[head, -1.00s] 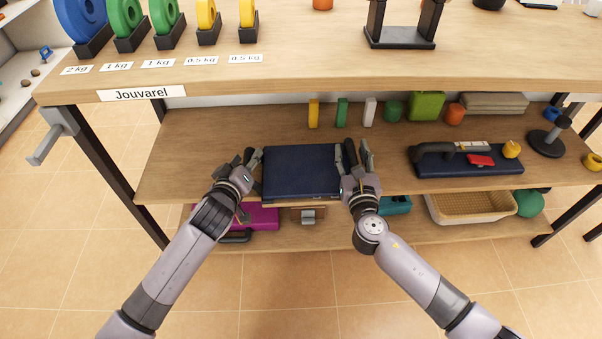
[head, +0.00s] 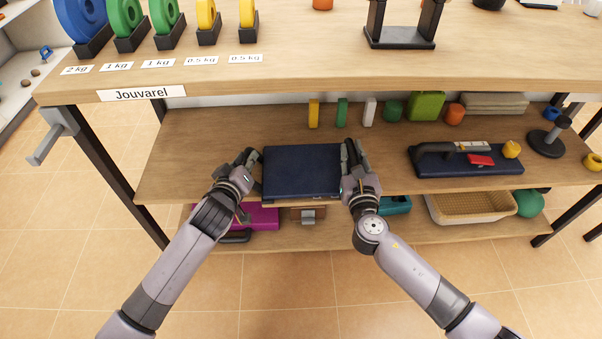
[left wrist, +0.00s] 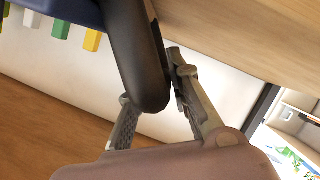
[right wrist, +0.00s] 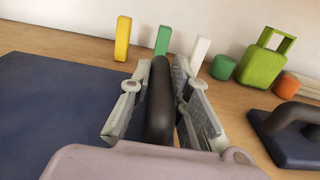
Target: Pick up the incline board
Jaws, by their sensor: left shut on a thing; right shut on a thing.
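My left gripper (head: 253,158) is shut on a dark rounded handle (left wrist: 140,60) at the board's left side. My right gripper (head: 349,150) is shut on a similar dark handle (right wrist: 159,105) at its right side. In the head view the hands mostly hide both handles. I cannot tell whether the board touches the shelf.
A second dark blue board with a black handle (head: 470,162) lies to the right on the shelf. Several small coloured blocks, such as a yellow one (head: 313,113), stand behind. The tabletop (head: 300,75) overhangs the shelf (head: 190,150). A wicker basket (head: 470,207) sits below.

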